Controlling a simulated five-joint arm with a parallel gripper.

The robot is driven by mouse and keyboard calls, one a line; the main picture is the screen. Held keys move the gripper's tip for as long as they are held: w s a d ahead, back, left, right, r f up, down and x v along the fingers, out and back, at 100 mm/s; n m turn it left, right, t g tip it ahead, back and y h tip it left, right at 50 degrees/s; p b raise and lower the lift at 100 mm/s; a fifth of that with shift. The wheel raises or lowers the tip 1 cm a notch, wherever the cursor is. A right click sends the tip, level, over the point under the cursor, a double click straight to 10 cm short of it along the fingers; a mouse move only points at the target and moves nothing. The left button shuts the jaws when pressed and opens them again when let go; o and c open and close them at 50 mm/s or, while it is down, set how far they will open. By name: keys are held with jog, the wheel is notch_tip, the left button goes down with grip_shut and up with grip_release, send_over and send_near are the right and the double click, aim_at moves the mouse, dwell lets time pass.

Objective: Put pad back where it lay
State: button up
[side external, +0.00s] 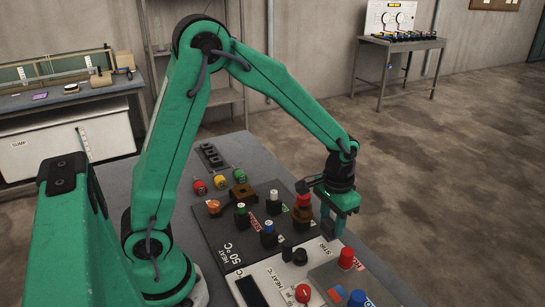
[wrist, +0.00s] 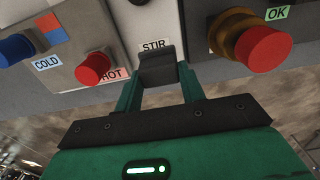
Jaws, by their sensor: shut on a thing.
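My gripper (side external: 335,218) points down over the right part of the panel in the side view. In the wrist view its two green fingers are shut on a small dark grey block, the pad (wrist: 158,68). The pad sits between the fingertips, right by the STIR label (wrist: 154,46) on the pale panel. I cannot tell whether the pad touches the panel. In the side view the pad is small and mostly lost against the fingers.
A red knob on a brown base (wrist: 262,48) stands close on one side. A red button (wrist: 92,68) and a blue knob (wrist: 16,50) stand on the other. Two black knobs (side external: 294,255) and several coloured caps (side external: 240,213) crowd the panel.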

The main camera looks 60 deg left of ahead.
aim_at(330, 231)
jog(key=shift+f, duration=0.1)
jog(key=shift+f, duration=1.9)
jog(key=shift+f, duration=0.1)
jog(key=o, duration=0.9)
jog(key=shift+o, duration=0.2)
notch_tip(330, 231, up, 12)
